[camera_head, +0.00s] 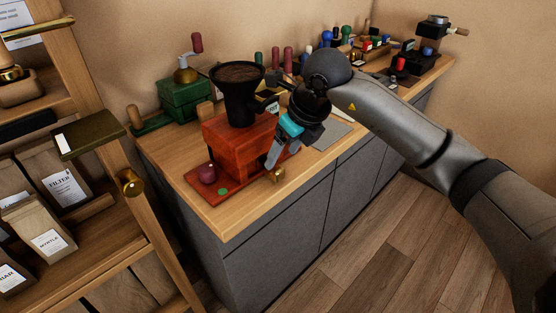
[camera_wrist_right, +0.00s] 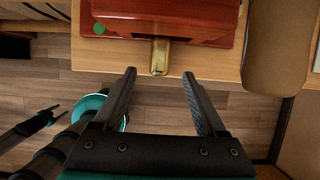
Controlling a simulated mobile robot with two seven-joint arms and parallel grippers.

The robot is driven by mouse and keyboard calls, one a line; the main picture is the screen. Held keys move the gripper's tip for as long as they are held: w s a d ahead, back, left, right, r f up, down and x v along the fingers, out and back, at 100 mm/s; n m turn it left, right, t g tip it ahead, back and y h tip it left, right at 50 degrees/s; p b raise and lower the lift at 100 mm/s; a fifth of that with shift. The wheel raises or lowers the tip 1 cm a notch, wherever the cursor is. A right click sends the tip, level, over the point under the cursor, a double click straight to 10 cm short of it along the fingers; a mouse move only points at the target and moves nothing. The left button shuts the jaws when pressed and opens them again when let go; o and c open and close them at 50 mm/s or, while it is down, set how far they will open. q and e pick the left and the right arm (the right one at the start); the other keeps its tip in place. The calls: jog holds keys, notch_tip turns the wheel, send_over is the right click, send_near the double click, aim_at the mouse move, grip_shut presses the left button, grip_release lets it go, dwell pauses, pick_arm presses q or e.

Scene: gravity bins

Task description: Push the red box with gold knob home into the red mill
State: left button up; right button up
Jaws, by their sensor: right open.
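The red mill (camera_head: 228,139) stands on the wooden counter, with a black hopper (camera_head: 239,100) of brown grounds on top. The gold knob (camera_head: 277,175) of the red box shows low at the mill's right side. In the right wrist view the gold knob (camera_wrist_right: 160,57) points toward me from a red wooden edge (camera_wrist_right: 165,30). How far the box stands out I cannot tell. My right gripper (camera_head: 274,158) is open beside the mill. Its fingers (camera_wrist_right: 160,75) are apart, on either side of the knob's line, with nothing between them. Part of my left arm seems to show at lower left there (camera_wrist_right: 45,118).
A dark red ball knob (camera_head: 206,173) sits on the mill's base. A green mill (camera_head: 184,96) stands behind left. Several coloured tampers line the back of the counter. A wooden shelf with coffee bags (camera_head: 66,189) is at left. Floor is clear at right.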

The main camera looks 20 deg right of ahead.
jog(key=p+v, duration=0.1)
jog(key=v, duration=0.8)
jog(key=shift+r, duration=0.1)
